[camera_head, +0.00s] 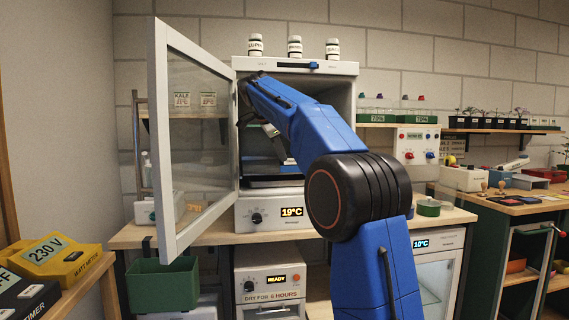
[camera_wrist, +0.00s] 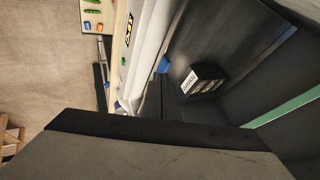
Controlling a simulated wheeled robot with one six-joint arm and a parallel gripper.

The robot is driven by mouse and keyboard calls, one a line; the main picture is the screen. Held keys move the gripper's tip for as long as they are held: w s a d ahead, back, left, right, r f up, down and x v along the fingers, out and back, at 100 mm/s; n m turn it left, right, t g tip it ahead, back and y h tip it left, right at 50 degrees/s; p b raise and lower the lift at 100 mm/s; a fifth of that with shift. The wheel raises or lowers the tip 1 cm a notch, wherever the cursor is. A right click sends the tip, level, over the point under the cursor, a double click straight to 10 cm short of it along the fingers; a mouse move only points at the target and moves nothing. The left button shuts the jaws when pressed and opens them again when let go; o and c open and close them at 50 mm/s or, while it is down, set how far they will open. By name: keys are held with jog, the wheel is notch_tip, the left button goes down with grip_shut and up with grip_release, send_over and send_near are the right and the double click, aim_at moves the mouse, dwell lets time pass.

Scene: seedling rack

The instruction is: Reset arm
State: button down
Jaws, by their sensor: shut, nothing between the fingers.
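My blue arm reaches into the open white cabinet (camera_head: 345,69), and its dark end, my gripper (camera_head: 244,112), is near the cabinet's left side by the door hinge. The fingers are hard to make out; the gripper is shut and holds nothing. A dark grey block, likely part of my gripper, fills the bottom of the wrist view. The glass door (camera_head: 161,130) is swung wide open to the left.
Several small jars, one a labelled jar (camera_head: 295,46), stand on the cabinet top. A yellow 230 V box (camera_head: 62,255) sits on a side table. A right-hand bench (camera_head: 480,196) carries boxes and tools.

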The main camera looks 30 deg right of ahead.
jog(key=v, duration=0.7)
jog(key=s+a+f+n+y, duration=0.2)
jog(key=s+f+n, duration=0.4)
jog(key=s, duration=0.5)
jog(key=s+a+f+n+y, duration=0.1)
jog(key=s+f+n, duration=0.3)
jog(key=s+f, duration=0.7)
jog(key=s+a+f+n+y, duration=0.1)
jog(key=s+a+f+n, duration=0.3)
jog(key=s+f, duration=0.8)
jog(key=s+a+f+n+y, duration=0.2)
jog(key=s+f+n, duration=0.4)
jog(key=s+f, duration=0.6)
notch_tip(320, 180, down, 4)
jog(key=shift+s+a+r, duration=0.1)
jog(key=shift+s+a, duration=0.15)
jog(key=shift+a, duration=0.4)
